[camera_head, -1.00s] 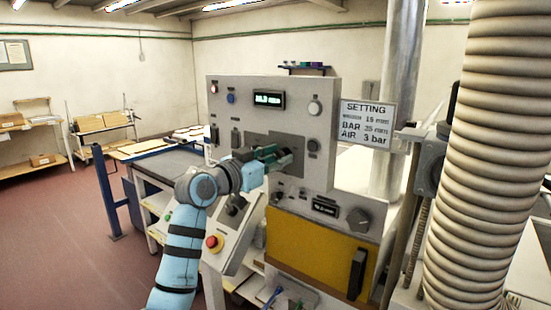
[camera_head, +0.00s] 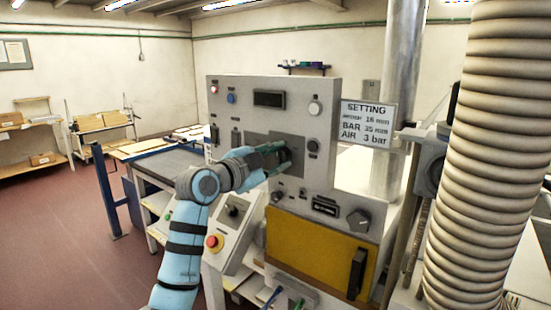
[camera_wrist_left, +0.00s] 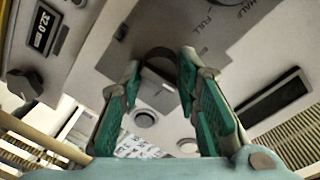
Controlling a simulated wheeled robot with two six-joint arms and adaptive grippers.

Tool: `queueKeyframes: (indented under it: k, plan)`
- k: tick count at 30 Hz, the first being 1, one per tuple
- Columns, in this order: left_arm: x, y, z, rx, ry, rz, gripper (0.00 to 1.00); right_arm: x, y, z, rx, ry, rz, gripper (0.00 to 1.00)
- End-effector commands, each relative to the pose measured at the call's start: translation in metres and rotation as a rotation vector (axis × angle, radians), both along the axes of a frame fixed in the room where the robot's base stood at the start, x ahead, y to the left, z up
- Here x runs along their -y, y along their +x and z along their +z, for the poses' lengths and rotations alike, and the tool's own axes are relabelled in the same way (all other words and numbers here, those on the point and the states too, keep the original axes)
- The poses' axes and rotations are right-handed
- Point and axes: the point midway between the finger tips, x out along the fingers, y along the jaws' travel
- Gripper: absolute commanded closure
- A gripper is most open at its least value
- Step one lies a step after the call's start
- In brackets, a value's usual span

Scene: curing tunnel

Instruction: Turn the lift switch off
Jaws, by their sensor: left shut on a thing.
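The control panel (camera_head: 275,110) is a light grey box with buttons, knobs and a dark display (camera_head: 269,99). My left gripper (camera_head: 286,156) is at the darker grey plate in the panel's middle. In the left wrist view, its green-padded fingers (camera_wrist_left: 158,78) stand either side of a switch handle (camera_wrist_left: 160,58) with a dark rounded top. It is shut on this handle. The plate beside it carries the words HALF and FULL. I cannot read a lift label, and the gripper hides the handle in the head view. My right gripper is not in view.
A SETTING sign (camera_head: 367,123) stands right of the panel. A thick ribbed hose (camera_head: 490,150) fills the right side. A red emergency button (camera_head: 214,242) sits on a sloped box beside my left arm. A yellow panel (camera_head: 320,245) is below.

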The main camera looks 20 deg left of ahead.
Motion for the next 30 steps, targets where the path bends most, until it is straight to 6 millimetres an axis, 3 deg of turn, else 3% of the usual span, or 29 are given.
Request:
queueKeyframes:
  k: [9,23,24,27,30]
  plan:
    - [-0.0001,-0.0003,0.0023,0.043,0.094,0.001,0.98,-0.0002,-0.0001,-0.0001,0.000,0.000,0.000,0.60]
    - [0.0001,-0.0003,0.0024,0.048,0.105,0.001,0.98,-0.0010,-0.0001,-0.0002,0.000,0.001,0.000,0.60]
    - [0.0001,-0.0003,0.0024,0.048,0.105,0.001,0.66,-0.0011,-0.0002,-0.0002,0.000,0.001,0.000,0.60]
    - [0.0001,-0.0003,0.0019,0.047,0.104,0.001,0.50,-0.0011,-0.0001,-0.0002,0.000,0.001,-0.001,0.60]
    - [0.0001,-0.0002,0.0015,0.045,0.105,0.001,0.50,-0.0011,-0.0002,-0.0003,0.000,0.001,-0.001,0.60]
